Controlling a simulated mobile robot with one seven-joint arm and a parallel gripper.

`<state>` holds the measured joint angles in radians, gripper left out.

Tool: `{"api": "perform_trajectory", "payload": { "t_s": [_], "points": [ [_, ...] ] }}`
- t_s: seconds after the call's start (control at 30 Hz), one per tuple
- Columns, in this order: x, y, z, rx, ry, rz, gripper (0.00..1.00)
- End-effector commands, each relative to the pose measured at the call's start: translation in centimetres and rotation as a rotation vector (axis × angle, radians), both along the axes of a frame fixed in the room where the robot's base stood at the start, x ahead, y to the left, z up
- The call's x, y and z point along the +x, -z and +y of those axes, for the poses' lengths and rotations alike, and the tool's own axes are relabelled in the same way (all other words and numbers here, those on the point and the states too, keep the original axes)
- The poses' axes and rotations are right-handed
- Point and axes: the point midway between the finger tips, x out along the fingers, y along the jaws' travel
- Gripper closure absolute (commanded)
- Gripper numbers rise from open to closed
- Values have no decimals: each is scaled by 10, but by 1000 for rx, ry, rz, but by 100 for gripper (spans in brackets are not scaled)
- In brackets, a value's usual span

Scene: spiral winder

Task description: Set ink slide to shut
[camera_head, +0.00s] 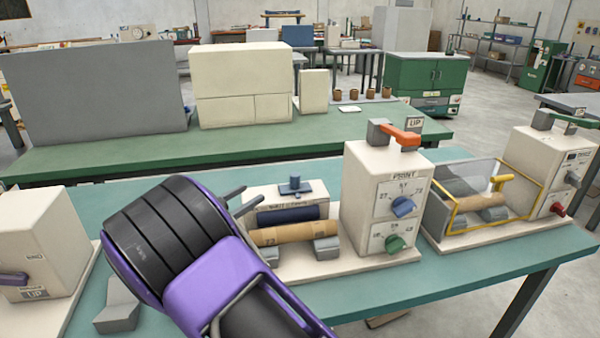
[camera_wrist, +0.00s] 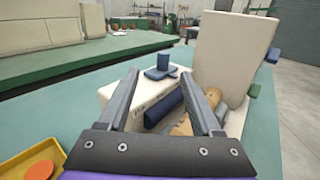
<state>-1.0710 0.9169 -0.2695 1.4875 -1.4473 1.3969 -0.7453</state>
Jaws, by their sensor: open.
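The ink slide appears to be the blue block with a raised knob (camera_head: 295,186) on top of a low cream housing (camera_head: 318,191). Small lettering on the housing's front is too small to read surely. In the wrist view the blue slide (camera_wrist: 160,70) shows beyond and between my fingertips, on the housing's top (camera_wrist: 124,93). My gripper (camera_head: 260,192) is open and empty, to the left of the slide in the head view. The fingers (camera_wrist: 159,76) look apart from the slide, though the exact gap is hard to judge.
Below the slide are a dark blue roller (camera_head: 288,214) and a tan roll (camera_head: 295,233). A tall cream box (camera_head: 365,185) with blue and green knobs and an orange lever (camera_head: 400,136) stands right. A yellow tray (camera_wrist: 30,155) is at lower left in the wrist view.

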Motion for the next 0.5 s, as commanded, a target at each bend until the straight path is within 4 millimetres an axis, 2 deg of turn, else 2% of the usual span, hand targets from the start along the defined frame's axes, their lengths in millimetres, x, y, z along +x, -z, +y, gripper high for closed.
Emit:
{"api": "perform_trajectory", "payload": {
  "t_s": [0.03, 0.1, 0.23, 0.5],
  "points": [
    [-4, 9, 0, -6, 14, 7, 34],
    [-6, 16, -2, -11, 28, 11, 34],
    [1, 17, -8, -13, 32, 11, 34],
    [43, 17, -42, -12, 32, 12, 34]
  ]
}}
